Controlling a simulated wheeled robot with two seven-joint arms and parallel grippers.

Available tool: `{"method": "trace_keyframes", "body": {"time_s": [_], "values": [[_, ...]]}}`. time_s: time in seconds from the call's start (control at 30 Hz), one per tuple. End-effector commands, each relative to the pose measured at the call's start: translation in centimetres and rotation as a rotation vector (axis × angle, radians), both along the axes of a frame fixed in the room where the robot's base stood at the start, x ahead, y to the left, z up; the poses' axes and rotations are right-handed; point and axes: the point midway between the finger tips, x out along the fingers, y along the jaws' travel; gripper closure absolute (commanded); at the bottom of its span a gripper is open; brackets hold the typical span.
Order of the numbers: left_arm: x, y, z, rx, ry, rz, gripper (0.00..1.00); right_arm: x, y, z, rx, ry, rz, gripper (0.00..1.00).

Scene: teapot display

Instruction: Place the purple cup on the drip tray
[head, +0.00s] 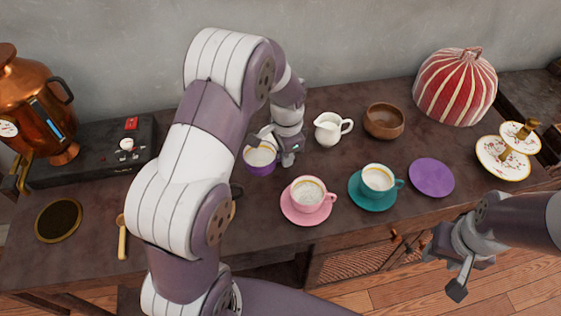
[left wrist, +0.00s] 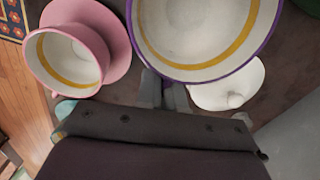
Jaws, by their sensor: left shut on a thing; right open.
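The purple cup (head: 260,168) has a white inside with a gold band. My left gripper (head: 287,152) is shut on its right side in the head view. The cup is large in the left wrist view (left wrist: 203,38), with the fingers (left wrist: 163,94) at its purple rim. It looks upright; its height above the counter is hard to tell. The drip tray seems to be the round dark disc with a gold rim (head: 58,220) at the counter's left, with nothing on it. My right gripper (head: 462,268) is open and empty in front of the counter at right.
A pink cup (head: 307,194) and a teal cup (head: 378,180) stand on saucers; a purple saucer (head: 432,178) is bare. A wooden spoon (head: 122,240) lies right of the tray. A copper urn (head: 32,100) and black box (head: 90,152) stand behind it. A white jug (head: 330,128) is near.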

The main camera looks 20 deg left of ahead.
Motion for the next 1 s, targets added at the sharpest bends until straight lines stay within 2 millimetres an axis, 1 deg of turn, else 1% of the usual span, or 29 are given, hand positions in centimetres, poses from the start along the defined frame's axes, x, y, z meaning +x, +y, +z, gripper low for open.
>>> {"method": "trace_keyframes", "body": {"time_s": [0.03,0.13,0.23,0.33,0.4,0.63,0.77,0.8,0.83,0.87,1.0], "values": [[0.1,0.8,-0.5,0.0,0.001,0.004,1.0,0.0,0.0,0.0,0.0,0.0,0.0,0.57],[0.3,1.7,-1.0,0.0,-0.001,0.001,1.0,0.0,0.0,0.0,0.0,0.0,0.0,0.57],[0.2,1.9,-2.1,-0.001,0.001,0.0,1.0,0.0,0.0,-0.2,0.0,0.0,0.0,0.57],[0.1,1.8,-4.1,0.0,0.003,0.0,1.0,0.0,0.0,-0.3,0.0,0.0,0.0,0.57],[0.2,1.8,-5.0,0.0,0.001,0.0,1.0,0.0,0.0,-0.4,0.0,0.0,0.0,0.57],[0.2,1.8,-5.1,0.0,-0.001,0.0,1.0,0.0,0.0,-0.3,0.0,0.0,0.0,0.57],[0.2,1.8,-5.5,0.0,-0.001,0.001,1.0,0.0,0.0,-0.5,0.0,0.0,0.0,0.57],[0.2,1.8,-5.4,0.0,-0.001,0.001,0.8,0.0,0.0,-0.4,0.0,0.0,0.0,0.57],[0.2,1.8,-5.4,0.0,-0.001,0.001,0.7,0.0,0.0,-0.4,0.0,0.0,0.0,0.57],[0.2,1.8,-5.4,0.0,-0.001,0.001,0.67,0.0,0.0,-0.4,0.0,0.0,0.0,0.57],[0.2,1.8,-5.4,0.0,-0.001,0.001,0.67,0.0,0.0,-0.4,0.0,0.0,0.0,0.57]]}}
